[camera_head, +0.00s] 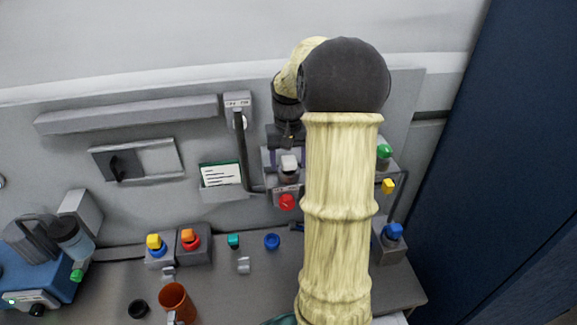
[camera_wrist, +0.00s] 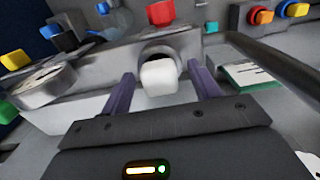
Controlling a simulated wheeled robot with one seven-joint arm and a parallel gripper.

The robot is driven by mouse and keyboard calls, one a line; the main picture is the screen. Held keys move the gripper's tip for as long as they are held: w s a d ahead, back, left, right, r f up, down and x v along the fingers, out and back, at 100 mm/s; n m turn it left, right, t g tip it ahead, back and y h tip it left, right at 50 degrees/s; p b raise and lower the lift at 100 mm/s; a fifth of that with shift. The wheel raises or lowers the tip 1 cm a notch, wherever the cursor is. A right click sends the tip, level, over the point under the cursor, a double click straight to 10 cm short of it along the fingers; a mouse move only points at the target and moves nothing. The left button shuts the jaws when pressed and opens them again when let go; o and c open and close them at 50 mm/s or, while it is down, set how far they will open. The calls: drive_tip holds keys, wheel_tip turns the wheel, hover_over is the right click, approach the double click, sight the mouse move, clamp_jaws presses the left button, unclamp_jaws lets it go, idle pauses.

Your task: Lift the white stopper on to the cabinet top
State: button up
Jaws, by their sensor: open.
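The white stopper (camera_wrist: 158,77) is a small pale block at a round opening in a grey holder (camera_wrist: 100,72). In the head view the stopper (camera_head: 289,163) shows small, just left of my arm. My gripper (camera_wrist: 163,88) is open, with one dark purple finger on each side of the stopper. A gap shows between each finger and the stopper. In the head view my gripper (camera_head: 287,156) is partly hidden by my arm. A grey worktop (camera_head: 215,285) runs along the bottom; I cannot tell whether it is the cabinet top.
A red knob (camera_head: 287,202) sits just below the holder. A dark bent pipe (camera_head: 243,155) and a green-edged card (camera_head: 221,175) are to the left. Coloured buttons and an orange mug (camera_head: 178,302) stand on the worktop. A dark blue panel (camera_head: 490,150) bounds the right.

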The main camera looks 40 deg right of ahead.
drive_tip(key=shift+c, duration=0.4)
drive_tip(key=c, duration=1.1)
wheel_tip(320, 180, up, 10)
drive_tip(key=b, duration=0.2)
drive_tip(key=shift+b, duration=0.3)
wheel_tip(320, 180, up, 7)
drive_tip(key=p, duration=0.7)
hover_over(289, 158)
